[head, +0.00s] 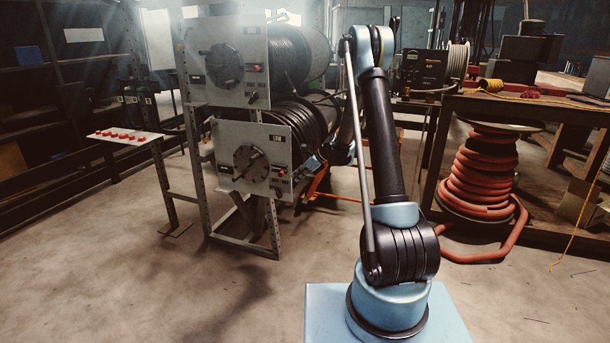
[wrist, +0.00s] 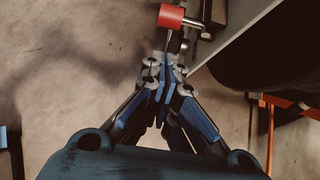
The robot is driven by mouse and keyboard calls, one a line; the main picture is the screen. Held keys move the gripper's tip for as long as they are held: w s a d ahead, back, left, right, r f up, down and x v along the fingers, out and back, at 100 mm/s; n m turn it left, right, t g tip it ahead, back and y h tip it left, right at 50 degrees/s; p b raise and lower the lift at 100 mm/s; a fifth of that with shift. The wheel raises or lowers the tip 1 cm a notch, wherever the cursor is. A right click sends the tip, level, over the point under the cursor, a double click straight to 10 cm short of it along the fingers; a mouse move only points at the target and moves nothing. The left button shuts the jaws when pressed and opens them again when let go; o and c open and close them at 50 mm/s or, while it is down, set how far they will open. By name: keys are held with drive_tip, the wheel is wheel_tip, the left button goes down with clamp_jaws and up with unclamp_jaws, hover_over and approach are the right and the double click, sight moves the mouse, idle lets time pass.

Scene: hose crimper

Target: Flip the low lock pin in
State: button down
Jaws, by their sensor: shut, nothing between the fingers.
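The low panel (head: 247,183) is a grey plate marked LOW with a dark round dial, on the lower part of the rack. A small red lock pin part (head: 281,172) sits near its right edge. In the wrist view a red block (wrist: 171,16) with a metal pin (wrist: 197,25) stands out beside the panel edge, just beyond my fingertips. My gripper (wrist: 165,63) is shut and empty, pointing toward the red block. I cannot tell whether a fingertip touches it. In the head view my gripper is small and dark at the panel's right side.
The upper panel (head: 226,62) has a similar dial and red part. Black hose reels (head: 305,118) sit behind the panels. A small table with red buttons (head: 125,136) stands left. A red hose coil (head: 483,175) stands right. The floor in front is clear.

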drive_tip(key=shift+w+a+r, duration=0.1)
drive_tip(key=shift+w+a, duration=0.15)
drive_tip(key=shift+a, duration=0.5)
drive_tip(key=shift+w+a, duration=0.25)
drive_tip(key=shift+a, duration=0.45)
drive_tip(key=shift+w+a, duration=0.3)
drive_tip(key=shift+a, duration=0.55)
drive_tip(key=shift+w+a, duration=0.3)
drive_tip(key=shift+a, duration=0.55)
drive_tip(key=shift+d, duration=0.1)
drive_tip(key=shift+s+d, duration=0.15)
drive_tip(key=shift+d, duration=0.15)
approach(283, 174)
drive_tip(key=d, duration=0.4)
drive_tip(key=shift+s+d+r, duration=0.15)
drive_tip(key=shift+s, duration=0.35)
